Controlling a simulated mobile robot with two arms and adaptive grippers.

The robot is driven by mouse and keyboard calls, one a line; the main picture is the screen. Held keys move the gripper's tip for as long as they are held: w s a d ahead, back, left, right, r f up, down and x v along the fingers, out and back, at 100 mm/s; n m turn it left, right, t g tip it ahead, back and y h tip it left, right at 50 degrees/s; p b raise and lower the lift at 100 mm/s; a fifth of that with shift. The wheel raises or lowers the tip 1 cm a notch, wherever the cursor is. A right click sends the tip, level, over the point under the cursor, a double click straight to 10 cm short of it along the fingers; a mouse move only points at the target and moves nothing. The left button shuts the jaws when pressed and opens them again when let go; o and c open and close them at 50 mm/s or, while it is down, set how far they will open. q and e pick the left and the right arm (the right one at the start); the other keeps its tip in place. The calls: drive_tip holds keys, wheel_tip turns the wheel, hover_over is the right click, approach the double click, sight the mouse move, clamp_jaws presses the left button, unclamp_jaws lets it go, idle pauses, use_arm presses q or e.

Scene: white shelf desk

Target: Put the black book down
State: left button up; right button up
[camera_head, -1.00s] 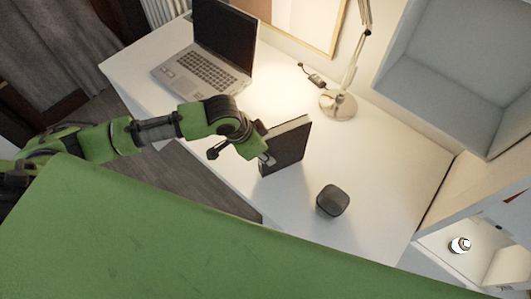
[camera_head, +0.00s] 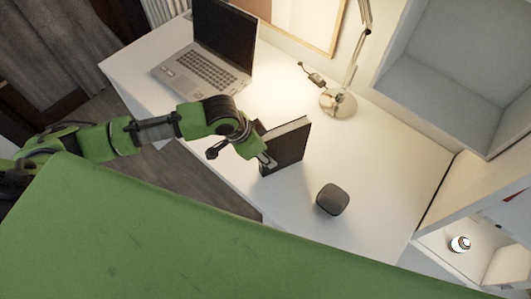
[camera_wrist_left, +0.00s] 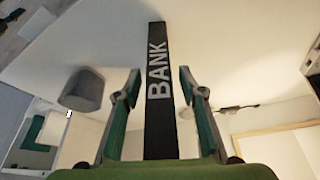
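The black book (camera_head: 287,147) stands upright on the white desk (camera_head: 375,165), in the middle of the head view. Its spine with the word BANK (camera_wrist_left: 158,85) faces the left wrist camera. My left gripper (camera_head: 266,158) is at the near left end of the book. In the left wrist view my left gripper (camera_wrist_left: 158,88) has one finger on each side of the spine. A gap shows between each finger and the book, so the gripper is open around it. My right gripper is not in view.
A dark rounded speaker-like object (camera_head: 333,199) stands to the right of the book. A lamp (camera_head: 339,103) and an open laptop (camera_head: 205,75) are farther back. A shelf unit (camera_head: 440,105) is at the right. Bare desk lies between the book and the shelf.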

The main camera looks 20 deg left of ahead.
use_arm(q)
drive_tip(key=v, duration=1.1)
drive_tip(key=shift+r, duration=0.25)
drive_tip(key=shift+f, duration=0.1)
